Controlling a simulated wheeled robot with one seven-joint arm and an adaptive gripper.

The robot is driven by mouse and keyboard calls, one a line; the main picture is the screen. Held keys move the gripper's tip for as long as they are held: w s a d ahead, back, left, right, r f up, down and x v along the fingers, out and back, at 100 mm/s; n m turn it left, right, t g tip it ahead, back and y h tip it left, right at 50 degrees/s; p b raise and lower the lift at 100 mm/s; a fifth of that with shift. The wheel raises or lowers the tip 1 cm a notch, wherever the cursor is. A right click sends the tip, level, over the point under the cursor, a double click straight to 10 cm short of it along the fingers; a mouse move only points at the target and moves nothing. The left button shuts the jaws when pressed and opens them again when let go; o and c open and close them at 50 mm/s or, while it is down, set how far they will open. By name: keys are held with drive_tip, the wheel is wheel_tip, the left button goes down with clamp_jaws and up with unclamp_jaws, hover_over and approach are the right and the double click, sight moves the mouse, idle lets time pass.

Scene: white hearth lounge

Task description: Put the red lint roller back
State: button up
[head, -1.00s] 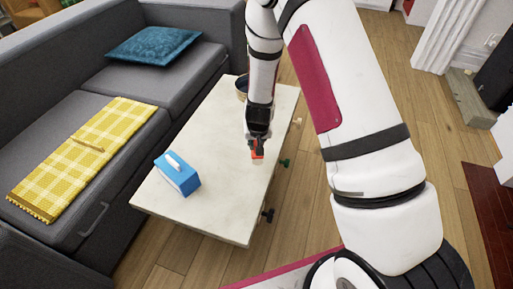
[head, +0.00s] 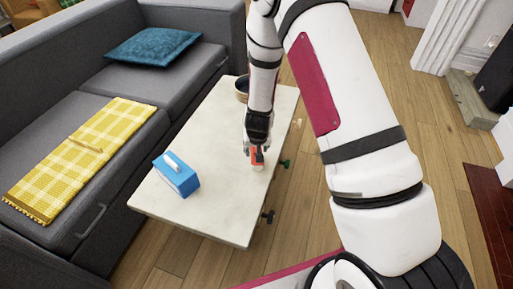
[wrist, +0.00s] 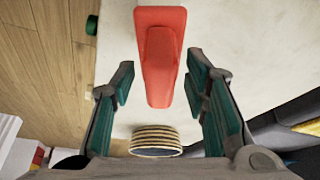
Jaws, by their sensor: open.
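The red lint roller (head: 258,156) is on the right part of the pale table (head: 218,201), partly hidden by my gripper in the head view. In the wrist view its red handle (wrist: 160,55) runs down the middle between my fingers. My gripper (wrist: 160,95) is open, one finger on each side of the handle, with a visible gap on both sides. In the head view my gripper (head: 257,147) is low over the roller, pointing down. I cannot tell how far above the table the fingertips are.
A blue box (head: 177,177) with a white top stands on the table's left part. A dark round container (head: 242,87) is at the far end. Green and dark knobs stick out along the right edge. A grey sofa (head: 180,59) borders the left. The table's front is clear.

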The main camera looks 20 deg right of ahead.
drive_tip(key=s+a+r+n+g+y+p, duration=0.15)
drive_tip(key=s+r, duration=0.35)
drive_tip(key=r, duration=0.5)
drive_tip(key=s+a+r+y+p, duration=0.1)
drive_tip(key=s+a+r, duration=0.1)
drive_tip(key=s+r, duration=0.65)
drive_tip(key=s+a+r+y+p, duration=0.1)
drive_tip(key=s+r+p, duration=0.15)
drive_tip(key=r, duration=1.05)
drive_tip(key=s+d+r, duration=0.1)
drive_tip(key=s+r, duration=0.1)
drive_tip(key=s, duration=0.6)
drive_tip(key=s+d+r+g+h, duration=0.1)
drive_tip(key=s+d+r, duration=0.1)
drive_tip(key=s, duration=0.7)
drive_tip(key=s+d+r+g+h+b, duration=0.1)
drive_tip(key=s+r, duration=0.3)
drive_tip(key=s, duration=0.4)
drive_tip(key=shift+s+d+r+n, duration=0.15)
drive_tip(key=shift+d+r+n, duration=0.1)
drive_tip(key=shift+d+n, duration=0.2)
wheel_tip(320, 180, up, 24)
drive_tip(key=t+p, duration=0.3)
drive_tip(key=p, duration=1.9)
drive_tip(key=shift+f, duration=0.2)
